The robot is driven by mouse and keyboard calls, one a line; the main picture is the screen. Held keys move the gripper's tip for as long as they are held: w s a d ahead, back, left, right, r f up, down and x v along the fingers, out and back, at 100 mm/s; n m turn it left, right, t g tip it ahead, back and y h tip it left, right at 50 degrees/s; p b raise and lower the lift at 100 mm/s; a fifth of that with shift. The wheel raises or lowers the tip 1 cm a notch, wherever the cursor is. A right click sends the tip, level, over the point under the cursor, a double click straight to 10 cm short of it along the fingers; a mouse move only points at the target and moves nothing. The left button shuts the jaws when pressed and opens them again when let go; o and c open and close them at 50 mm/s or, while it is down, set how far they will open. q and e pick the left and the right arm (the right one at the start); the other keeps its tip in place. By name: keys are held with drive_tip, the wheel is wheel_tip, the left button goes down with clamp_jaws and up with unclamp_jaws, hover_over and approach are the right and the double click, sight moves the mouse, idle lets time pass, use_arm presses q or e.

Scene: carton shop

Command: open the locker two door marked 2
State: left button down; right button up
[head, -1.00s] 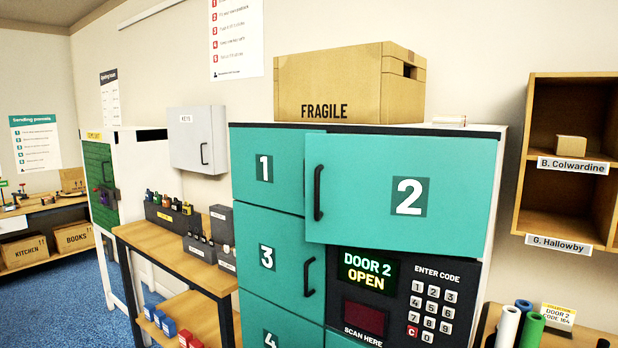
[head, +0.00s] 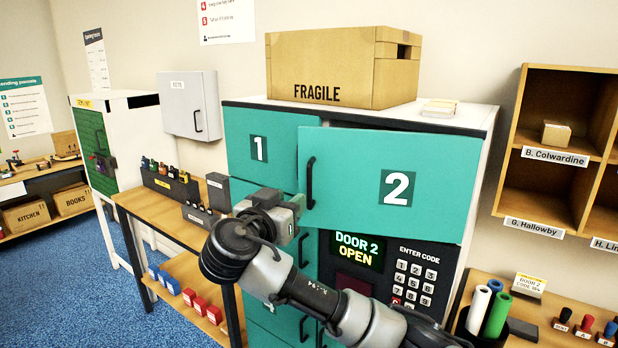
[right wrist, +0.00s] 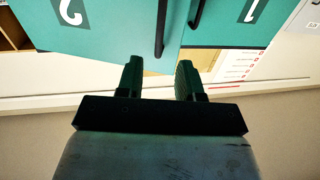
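The locker two door (head: 430,180), teal and marked 2, stands slightly ajar, its left edge out in front of the locker face. Its black vertical handle (head: 310,183) is near that left edge. The display (head: 357,250) below reads "DOOR 2 OPEN". My right gripper (head: 301,204) is by the lower end of this handle. The right wrist view is upside down; there my right gripper (right wrist: 158,64) has its fingers apart with nothing held. The door 2 handle (right wrist: 161,28) appears just beyond the fingertips, in line with the gap. My left gripper is not in view.
Door 1 (head: 245,165) is closed at the left. A FRAGILE carton (head: 325,70) sits on the locker top. A workbench (head: 150,208) with trays stands left of the locker. At the right are wooden pigeonholes (head: 540,205) and a bench with rolled tubes (head: 497,315).

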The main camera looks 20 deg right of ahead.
sight(308, 186)
drive_tip(key=p+x, duration=0.4)
drive_tip(key=x, duration=0.5)
drive_tip(key=shift+s+r, duration=0.1)
drive_tip(key=shift+w+d+p, duration=0.3)
drive_tip(key=shift+w+p, duration=0.05)
drive_tip(key=shift+w, duration=0.05)
clamp_jaws()
